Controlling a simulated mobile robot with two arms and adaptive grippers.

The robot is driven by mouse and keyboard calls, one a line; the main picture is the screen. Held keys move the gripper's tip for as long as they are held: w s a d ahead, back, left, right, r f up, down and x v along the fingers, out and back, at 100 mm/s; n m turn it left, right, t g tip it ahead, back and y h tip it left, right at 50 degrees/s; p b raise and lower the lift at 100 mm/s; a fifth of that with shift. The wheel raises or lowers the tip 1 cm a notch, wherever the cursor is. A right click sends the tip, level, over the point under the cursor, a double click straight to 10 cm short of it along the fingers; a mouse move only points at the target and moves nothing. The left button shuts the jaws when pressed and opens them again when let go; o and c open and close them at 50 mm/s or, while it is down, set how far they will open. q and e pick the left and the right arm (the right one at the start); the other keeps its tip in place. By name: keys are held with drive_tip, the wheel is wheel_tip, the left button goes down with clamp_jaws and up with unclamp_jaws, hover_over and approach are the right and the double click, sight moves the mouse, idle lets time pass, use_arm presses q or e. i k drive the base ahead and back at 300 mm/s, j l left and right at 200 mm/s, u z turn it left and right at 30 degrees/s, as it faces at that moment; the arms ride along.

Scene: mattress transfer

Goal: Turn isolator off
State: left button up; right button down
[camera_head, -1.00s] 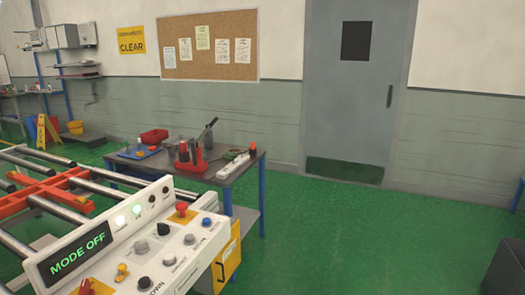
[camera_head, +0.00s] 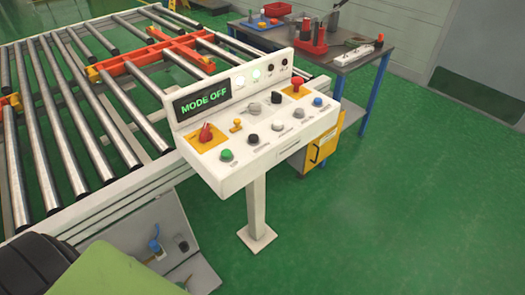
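The white control panel (camera_head: 240,165) stands on a post in the middle of the view. Its display (camera_head: 203,98) reads MODE OFF in green. A red rotary knob on a yellow plate (camera_head: 206,133), which looks like the isolator, sits at the panel's left end. The knob's on or off position is too small to read. A red mushroom button (camera_head: 297,84) on another yellow plate sits at the far right end. A small yellow key-like switch (camera_head: 237,126) is beside the red knob. Neither of my grippers shows in the view.
A roller conveyor (camera_head: 85,130) with an orange frame (camera_head: 160,52) fills the left side, behind the panel. A workbench (camera_head: 355,58) with tools stands behind the panel. A yellow box (camera_head: 322,150) is under its right end. The green floor (camera_head: 400,220) at right is clear.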

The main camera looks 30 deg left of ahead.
sight(205, 136)
drive_tip(key=k+l+u, duration=0.15)
drive_tip(key=u, duration=1.1)
